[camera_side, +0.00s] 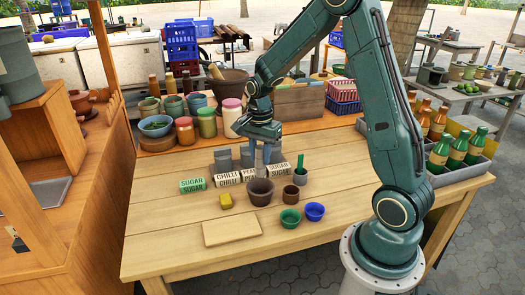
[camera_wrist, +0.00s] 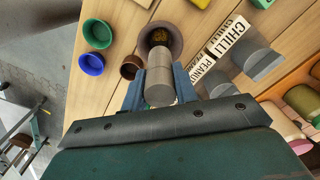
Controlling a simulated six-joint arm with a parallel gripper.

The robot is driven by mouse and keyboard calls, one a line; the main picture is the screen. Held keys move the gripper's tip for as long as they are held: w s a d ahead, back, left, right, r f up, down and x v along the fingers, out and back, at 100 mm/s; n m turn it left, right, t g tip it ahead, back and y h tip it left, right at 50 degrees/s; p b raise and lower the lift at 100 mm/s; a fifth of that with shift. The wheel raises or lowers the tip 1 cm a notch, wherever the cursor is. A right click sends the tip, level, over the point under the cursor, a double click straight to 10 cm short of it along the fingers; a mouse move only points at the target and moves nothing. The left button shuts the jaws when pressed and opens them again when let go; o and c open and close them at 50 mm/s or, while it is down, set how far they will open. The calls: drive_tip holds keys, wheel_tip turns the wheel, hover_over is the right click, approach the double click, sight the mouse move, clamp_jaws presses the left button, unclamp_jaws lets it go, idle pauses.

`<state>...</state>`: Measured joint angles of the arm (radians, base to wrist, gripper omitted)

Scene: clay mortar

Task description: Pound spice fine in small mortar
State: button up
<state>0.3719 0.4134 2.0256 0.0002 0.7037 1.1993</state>
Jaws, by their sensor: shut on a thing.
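The small brown clay mortar (camera_side: 260,194) stands upright on the wooden table. In the wrist view the mortar (camera_wrist: 176,44) shows brownish spice (camera_wrist: 159,37) inside. My gripper (camera_side: 264,155) is pointed down behind and above the mortar in the side view. In the wrist view my gripper (camera_wrist: 160,88) is shut on a grey cylindrical pestle (camera_wrist: 159,78). The pestle's far end overlaps the mortar's near rim in that view; I cannot tell whether it is inside or above. In the side view the pestle is mostly hidden by the fingers and mortar.
Labelled blocks (camera_side: 227,179) stand close behind the mortar. A small brown cup (camera_side: 291,194), a green bowl (camera_side: 290,218), a blue bowl (camera_side: 315,211) and a grey cup with green handle (camera_side: 301,176) are right.

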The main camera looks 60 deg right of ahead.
sight(260, 175)
drive_tip(key=shift+f, duration=0.35)
drive_tip(key=shift+f, duration=3.25)
drive_tip(key=shift+f, duration=0.3)
drive_tip(key=shift+f, duration=0.85)
drive_tip(key=shift+r, duration=0.15)
drive_tip(key=shift+r, duration=0.9)
drive_tip(key=shift+f, duration=0.3)
drive_tip(key=shift+f, duration=0.75)
drive_tip(key=shift+r, duration=0.1)
